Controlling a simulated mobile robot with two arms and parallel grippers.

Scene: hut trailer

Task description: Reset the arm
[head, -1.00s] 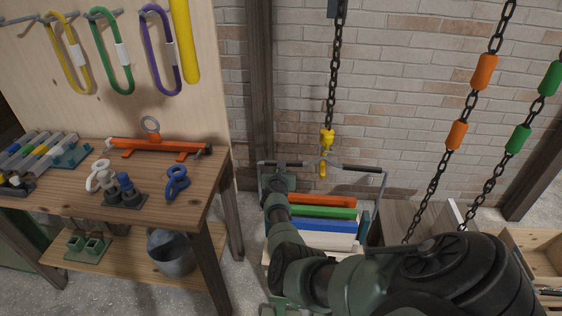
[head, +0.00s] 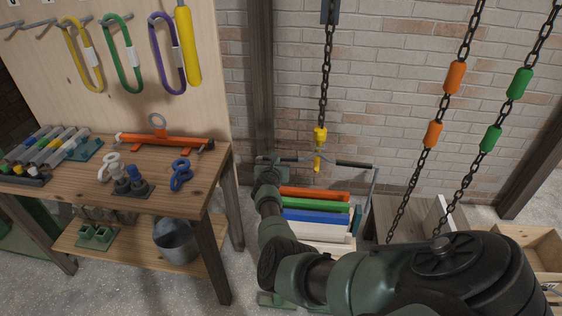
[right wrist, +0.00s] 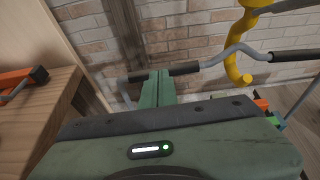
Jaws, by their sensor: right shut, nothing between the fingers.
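My right arm reaches from the lower right of the head view to my right gripper (head: 267,166), at the left end of a metal bar handle (head: 355,164). In the right wrist view the two green fingers (right wrist: 156,88) are together with nothing held. They overlap the bar's left black grip (right wrist: 178,69) in the picture; contact cannot be told. A yellow hook (head: 319,148) hangs on a chain at the bar's middle bend. The hook (right wrist: 236,62) is right of my fingers in the wrist view; whether it bears the bar is unclear. My left gripper is not in view.
Below the bar is a rack with coloured slats (head: 315,217). A wooden workbench (head: 75,196) with shackles and an orange tool (head: 160,139) stands left. Two chains with orange (head: 455,77) and green (head: 520,84) sleeves hang right, near wooden crates (head: 535,252). A brick wall is behind.

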